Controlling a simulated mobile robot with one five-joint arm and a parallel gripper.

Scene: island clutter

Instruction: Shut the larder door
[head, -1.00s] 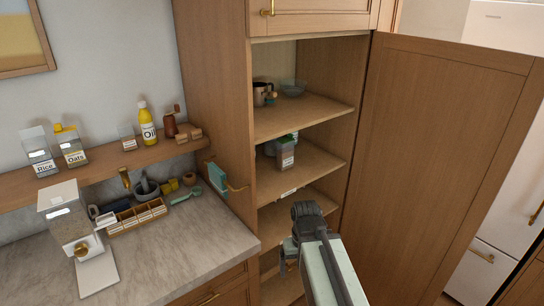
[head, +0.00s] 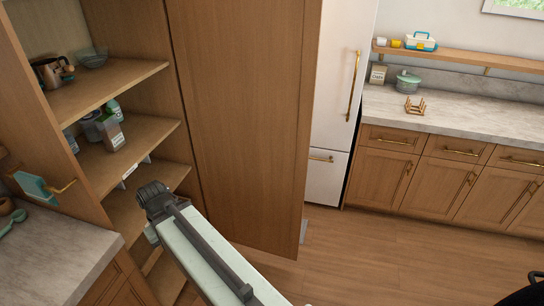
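The larder door (head: 245,110) is a tall wooden panel. It stands wide open, hinged at the right side of the larder (head: 150,75), with its inner face toward me. My gripper (head: 150,200) is in front of the lower shelves, left of the door's lower part, and seems apart from the door. My arm hides part of the floor and the larder's bottom. The fingertips point away from me, so their opening does not show. No handle shows on the door's visible face.
A grey counter (head: 55,250) is close on the left, with a teal cloth (head: 35,187) on a brass rail at the larder's side. A white fridge (head: 338,100) stands behind the door.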

